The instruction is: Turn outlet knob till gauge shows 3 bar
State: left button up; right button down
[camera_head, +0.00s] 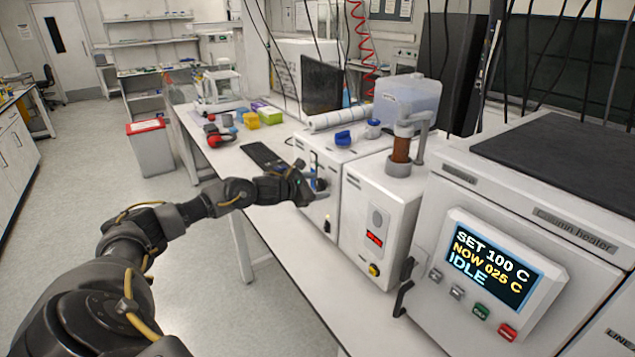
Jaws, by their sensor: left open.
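My left arm reaches in from the lower left. My left gripper (310,184) is open at the front face of a white box-shaped unit (331,206). A small dark blue knob (320,184) shows at its fingertips; I cannot tell whether the fingers touch it or are around it. A larger blue knob (343,139) is on top of the same unit. I cannot make out a pressure gauge or a bar reading; the gripper hides part of the unit's front. My right gripper is out of view.

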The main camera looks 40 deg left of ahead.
pick_arm(q)
jog(key=shift+w+f, duration=0.15)
jog(key=shift+w, duration=0.2)
jog(key=shift+c, duration=0.4)
jog(key=c, duration=0.9)
